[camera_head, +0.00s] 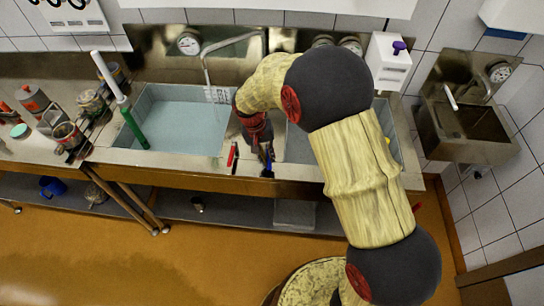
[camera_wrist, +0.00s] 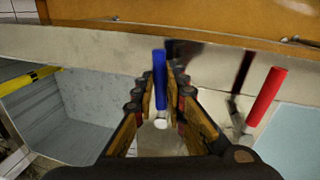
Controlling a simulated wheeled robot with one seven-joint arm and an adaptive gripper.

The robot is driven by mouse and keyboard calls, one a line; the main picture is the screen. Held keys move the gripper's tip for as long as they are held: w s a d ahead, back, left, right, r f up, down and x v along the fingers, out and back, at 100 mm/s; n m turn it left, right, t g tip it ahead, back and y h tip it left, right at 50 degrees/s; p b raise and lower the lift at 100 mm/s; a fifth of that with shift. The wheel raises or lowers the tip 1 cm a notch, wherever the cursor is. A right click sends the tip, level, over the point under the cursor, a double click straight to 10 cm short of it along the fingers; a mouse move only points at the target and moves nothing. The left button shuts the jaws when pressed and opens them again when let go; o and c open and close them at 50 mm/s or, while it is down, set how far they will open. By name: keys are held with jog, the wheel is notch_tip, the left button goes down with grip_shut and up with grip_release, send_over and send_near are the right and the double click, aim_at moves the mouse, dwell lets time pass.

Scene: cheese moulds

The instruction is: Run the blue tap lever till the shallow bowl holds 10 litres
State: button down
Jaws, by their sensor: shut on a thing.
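The blue tap lever (camera_wrist: 160,72) stands between the fingers of my gripper (camera_wrist: 160,95) in the wrist view, and the gripper is shut on it. In the head view my gripper (camera_head: 262,146) is at the counter's front edge between the two basins, with a bit of the blue lever (camera_head: 268,161) showing below it. The red lever (camera_head: 232,154) is beside it on the left. I cannot tell for sure which vessel is the shallow bowl. The left basin (camera_head: 165,128) holds pale bluish water under a bent spout (camera_head: 206,62).
My arm hides much of the right basin (camera_head: 301,146). A green-and-white stick (camera_head: 131,122) leans in the left basin. Jars and tools crowd the counter's left end. A dial (camera_head: 188,43) is on the backsplash. A small sink (camera_head: 470,125) hangs at right. The orange floor in front is open.

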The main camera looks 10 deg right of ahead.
jog(key=shift+w+a+m, duration=0.15)
jog(key=shift+a+m, duration=0.35)
jog(key=shift+m, duration=0.2)
jog(key=c, duration=1.8)
grip_release()
jog(key=shift+r, duration=0.1)
notch_tip(320, 180, up, 12)
jog(key=a, duration=0.2)
jog(key=shift+w+a+f, duration=0.15)
jog(key=shift+w+f, duration=0.1)
jog(key=shift+w, duration=0.15)
